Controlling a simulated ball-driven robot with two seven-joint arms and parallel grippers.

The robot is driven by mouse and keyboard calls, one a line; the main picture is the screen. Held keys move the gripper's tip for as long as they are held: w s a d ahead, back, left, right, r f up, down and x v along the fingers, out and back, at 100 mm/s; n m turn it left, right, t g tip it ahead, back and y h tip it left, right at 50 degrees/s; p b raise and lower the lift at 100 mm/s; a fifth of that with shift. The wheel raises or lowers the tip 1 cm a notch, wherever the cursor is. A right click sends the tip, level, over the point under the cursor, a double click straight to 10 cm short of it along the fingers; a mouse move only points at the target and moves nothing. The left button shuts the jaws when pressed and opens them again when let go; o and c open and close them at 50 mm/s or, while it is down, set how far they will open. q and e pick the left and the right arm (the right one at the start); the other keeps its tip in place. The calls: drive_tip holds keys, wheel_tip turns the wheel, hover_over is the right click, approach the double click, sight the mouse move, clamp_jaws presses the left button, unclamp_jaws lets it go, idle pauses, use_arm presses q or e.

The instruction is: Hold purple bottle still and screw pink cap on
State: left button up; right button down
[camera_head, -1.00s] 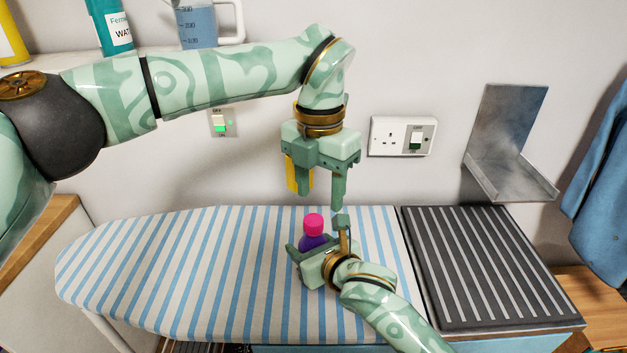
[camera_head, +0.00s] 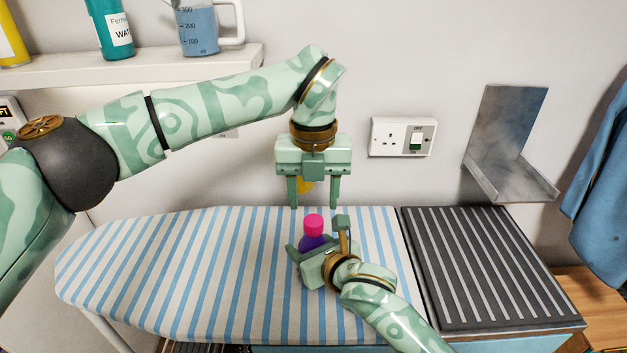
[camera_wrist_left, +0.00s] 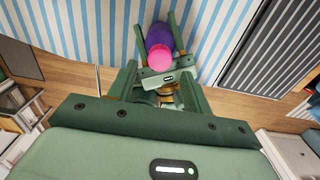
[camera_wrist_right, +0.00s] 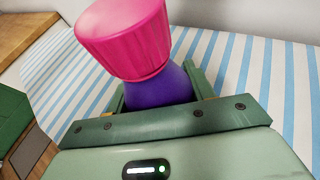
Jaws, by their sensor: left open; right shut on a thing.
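The purple bottle (camera_head: 311,242) stands upright on the striped ironing board, with the pink cap (camera_head: 313,224) sitting on its top. My right gripper (camera_head: 318,248) is shut on the bottle's body from the front. In the right wrist view the pink cap (camera_wrist_right: 124,38) shows large above the purple bottle (camera_wrist_right: 160,88); how tightly it sits cannot be told. My left gripper (camera_head: 314,204) is open and empty, pointing down above and slightly behind the cap, apart from it. The left wrist view shows the cap (camera_wrist_left: 162,63) and bottle (camera_wrist_left: 160,37) beyond my left fingers.
The ironing board (camera_head: 180,270) is clear left of the bottle. A dark ribbed mat (camera_head: 480,260) lies to the right. A metal bracket (camera_head: 510,150) and a socket (camera_head: 403,137) are on the wall. A shelf (camera_head: 130,66) holds a jug (camera_head: 200,30) and bottles.

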sight(313, 219)
use_arm(q)
drive_tip(key=shift+f, duration=2.5)
drive_tip(key=c, duration=1)
drive_tip(key=shift+c, duration=0.2)
drive_tip(key=o, duration=1.2)
wheel_tip(313, 219, up, 12)
